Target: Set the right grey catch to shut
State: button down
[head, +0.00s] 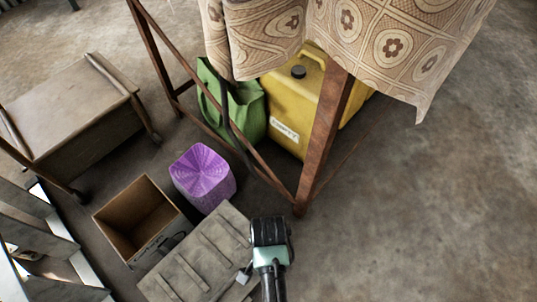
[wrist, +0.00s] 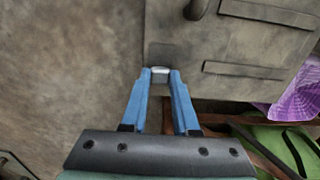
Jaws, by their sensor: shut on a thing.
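The grey case (head: 196,262) with raised ribs lies at the bottom of the head view. It also fills the upper right of the wrist view (wrist: 222,55). A small pale grey catch (wrist: 160,71) is at its edge in the wrist view. My gripper (wrist: 160,76) has its blue fingers closed on this catch, one on each side. I cannot tell the catch's exact angle. In the head view my arm's dark end covers the case's right corner and hides the fingertips. Another small light grey piece (head: 243,276) shows on the case left of my arm.
A purple basket (head: 203,175) and an open brown box (head: 140,215) stand beside the case. A green bag (head: 236,105) and a yellow canister (head: 295,100) sit under the cloth-covered table, whose rusty leg (head: 322,140) is near my arm. The floor (head: 430,210) at right is clear.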

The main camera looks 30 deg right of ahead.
jog(key=shift+s+a+r+p, duration=0.1)
jog(key=shift+s+a+p, duration=0.05)
jog(key=shift+a+p, duration=0.35)
jog(key=shift+s+a+r+p, duration=0.15)
jog(key=shift+a+p, duration=0.15)
jog(key=shift+p, duration=0.3)
jog(key=shift+s+a+f, duration=0.1)
jog(key=shift+a+f, duration=0.05)
jog(key=shift+a, duration=0.1)
jog(key=shift+f, duration=0.15)
jog(key=c, duration=0.6)
grip_release()
jog(key=shift+c, duration=0.2)
notch_tip(320, 180, up, 13)
jog(key=p, duration=0.7)
jog(key=shift+p, duration=0.35)
